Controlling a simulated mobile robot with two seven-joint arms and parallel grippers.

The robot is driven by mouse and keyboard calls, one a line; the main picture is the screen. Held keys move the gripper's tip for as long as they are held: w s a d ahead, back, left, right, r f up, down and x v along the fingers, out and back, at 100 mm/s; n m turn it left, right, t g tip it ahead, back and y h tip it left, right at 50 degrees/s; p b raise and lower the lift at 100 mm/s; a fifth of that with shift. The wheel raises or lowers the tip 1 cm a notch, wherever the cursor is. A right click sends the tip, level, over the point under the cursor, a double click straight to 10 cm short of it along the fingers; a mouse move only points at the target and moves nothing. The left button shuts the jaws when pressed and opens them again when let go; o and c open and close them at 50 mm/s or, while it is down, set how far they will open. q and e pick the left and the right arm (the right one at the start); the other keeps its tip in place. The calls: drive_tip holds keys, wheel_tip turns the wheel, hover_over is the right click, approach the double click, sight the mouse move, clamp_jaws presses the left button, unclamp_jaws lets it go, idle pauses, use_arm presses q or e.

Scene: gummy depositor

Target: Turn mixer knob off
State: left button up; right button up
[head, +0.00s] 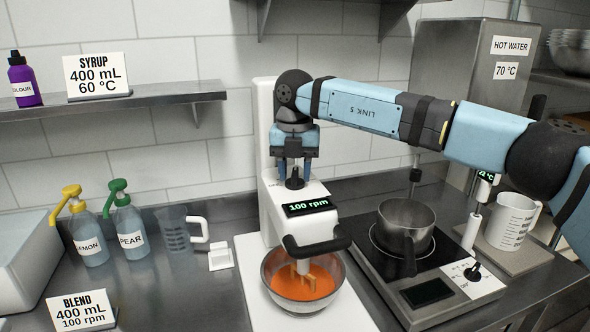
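The white mixer (275,205) stands in the middle of the counter, and its display (308,206) reads 100 rpm. The black mixer knob (295,181) sits on top of the mixer head, behind the display. My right gripper (295,173) points down at the knob. Its two fingers are apart, one on each side of the knob's upright part, with gaps visible; I cannot tell whether either touches it. A steel bowl (272,266) with orange liquid and the beater stands under the mixer head. My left gripper is out of view.
A saucepan (405,222) stands on the hot plate to the right, with a measuring jug (511,222) beyond. Lemon (88,240) and pear (128,232) pump bottles and a clear jug (175,230) stand left. A blend card (82,311) reads 400 mL, 100 rpm.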

clamp_jaws()
drive_tip(key=shift+n, duration=0.4)
drive_tip(key=n, duration=0.3)
drive_tip(key=shift+n, duration=0.4)
drive_tip(key=n, duration=0.4)
drive_tip(key=shift+p, duration=0.35)
drive_tip(key=n, duration=0.9)
drive_tip(key=shift+p, duration=0.35)
drive_tip(key=shift+n, duration=0.4)
